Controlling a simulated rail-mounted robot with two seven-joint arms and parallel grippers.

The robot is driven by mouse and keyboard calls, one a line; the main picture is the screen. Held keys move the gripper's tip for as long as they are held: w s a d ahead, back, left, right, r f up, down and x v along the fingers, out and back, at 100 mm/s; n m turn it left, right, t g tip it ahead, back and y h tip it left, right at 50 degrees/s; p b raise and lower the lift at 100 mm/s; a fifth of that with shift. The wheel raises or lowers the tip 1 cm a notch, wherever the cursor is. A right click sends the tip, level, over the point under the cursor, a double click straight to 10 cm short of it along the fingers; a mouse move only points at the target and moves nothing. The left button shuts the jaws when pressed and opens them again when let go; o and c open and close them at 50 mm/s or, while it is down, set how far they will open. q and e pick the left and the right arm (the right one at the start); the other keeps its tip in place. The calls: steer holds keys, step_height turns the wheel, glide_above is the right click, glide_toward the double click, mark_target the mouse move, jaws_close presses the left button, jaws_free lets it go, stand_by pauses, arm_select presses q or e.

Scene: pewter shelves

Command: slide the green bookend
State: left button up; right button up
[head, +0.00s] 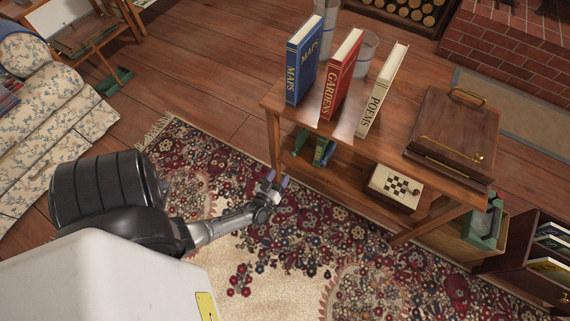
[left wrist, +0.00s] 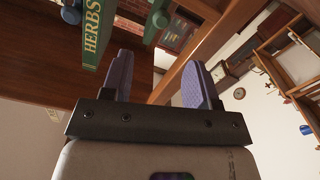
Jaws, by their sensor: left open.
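A green bookend (head: 299,141) stands on the lower shelf of the wooden table, partly hidden under the tabletop. It stands next to a green book (head: 321,152). In the left wrist view the book (left wrist: 97,38) reads HERBS, and a green piece that looks like the bookend (left wrist: 156,20) shows near the top edge. My left gripper (head: 277,181) is open and empty, low beside the table's left front leg, apart from the bookend. Its two purple fingers also show in the left wrist view (left wrist: 158,82). My right gripper is not in view.
The table (head: 388,140) carries a blue book (head: 304,60), a red book (head: 341,77), a cream book (head: 381,92), glasses and a wooden case (head: 453,138). A chessboard box (head: 394,187) sits on the lower shelf. Another green object (head: 484,226) stands at the right.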

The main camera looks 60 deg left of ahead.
arm_select(q)
steer(key=v, duration=0.4)
steer(key=shift+p, duration=0.4)
steer(key=shift+w, duration=0.1)
steer(key=shift+c, duration=0.3)
